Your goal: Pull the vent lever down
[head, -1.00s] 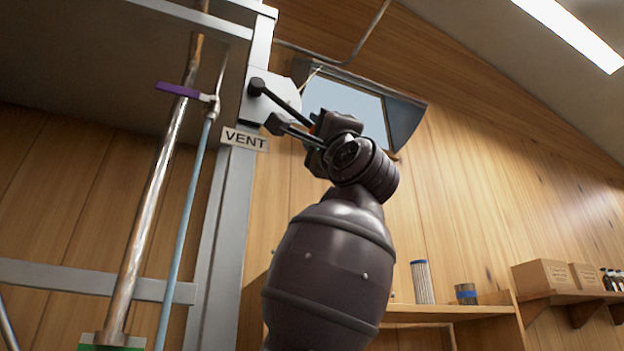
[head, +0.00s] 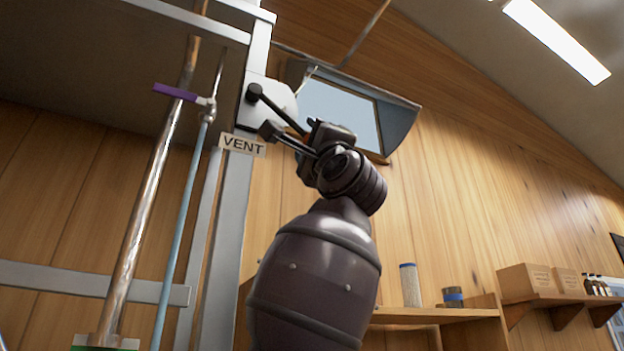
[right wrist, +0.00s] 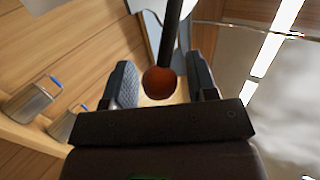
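The vent lever (head: 280,110) is a dark rod that slopes down to the right from a round pivot on a white plate (head: 280,94), above the VENT sign (head: 242,145). In the right wrist view the rod comes down from the top and ends in an orange-red ball knob (right wrist: 160,82). My right gripper (head: 316,134) is at the lever's lower end. In the right wrist view its two fingers (right wrist: 162,72) stand apart on either side of the knob, with a gap visible at each side. The head view hides the knob. My left gripper is not in view.
A purple-handled valve (head: 175,92) and pipes stand at left. A framed window (head: 340,115) is behind my gripper. Shelves (head: 440,314) with jars are at lower right.

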